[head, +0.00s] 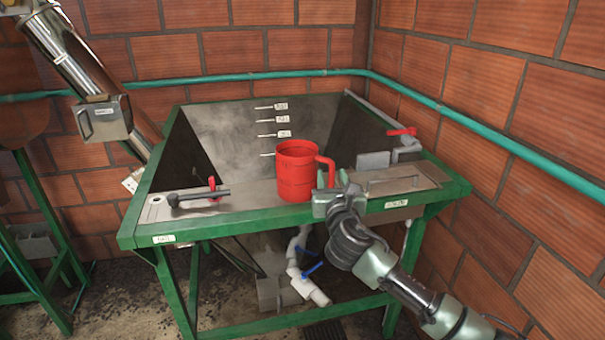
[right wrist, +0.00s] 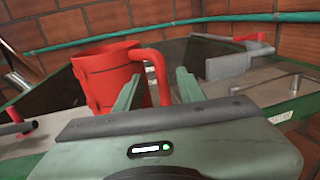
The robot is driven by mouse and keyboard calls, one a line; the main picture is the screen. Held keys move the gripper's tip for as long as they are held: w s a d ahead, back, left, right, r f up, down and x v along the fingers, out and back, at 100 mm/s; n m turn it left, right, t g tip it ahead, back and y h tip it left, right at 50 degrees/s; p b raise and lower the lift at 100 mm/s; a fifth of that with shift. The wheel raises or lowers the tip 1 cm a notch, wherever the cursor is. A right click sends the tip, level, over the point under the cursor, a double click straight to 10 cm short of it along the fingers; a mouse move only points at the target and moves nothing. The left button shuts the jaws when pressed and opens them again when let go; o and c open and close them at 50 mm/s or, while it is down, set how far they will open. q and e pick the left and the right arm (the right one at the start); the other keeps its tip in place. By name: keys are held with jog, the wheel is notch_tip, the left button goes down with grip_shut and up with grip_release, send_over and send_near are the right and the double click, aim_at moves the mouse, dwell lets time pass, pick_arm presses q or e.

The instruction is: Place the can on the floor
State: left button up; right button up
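The can is a red jug-like vessel (head: 295,173) with a side handle. It stands upright on the front ledge of the green-framed metal tank (head: 162,208), handle to the right. My right gripper (head: 331,186) is at the handle. In the right wrist view, its two green fingers (right wrist: 158,82) are apart, one on each side of the handle of the can (right wrist: 104,78). Whether either finger touches the handle I cannot tell. The floor (head: 110,300) is dark and shows at the lower left and below the tank. My left gripper is not in view.
A red-handled lever (head: 200,195) lies on the ledge left of the can. A red valve handle (head: 402,132) is at the tank's right. White pipes with blue valves (head: 305,280) are under the tank. Brick walls close the back and right. A green stand (head: 42,220) is at left.

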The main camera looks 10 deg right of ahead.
aim_at(331, 174)
jog(key=shift+w+d, duration=0.15)
jog(key=shift+w, duration=0.65)
jog(key=shift+w+d, duration=0.1)
jog(key=shift+w, duration=0.65)
jog(key=shift+s, duration=0.1)
grip_shut()
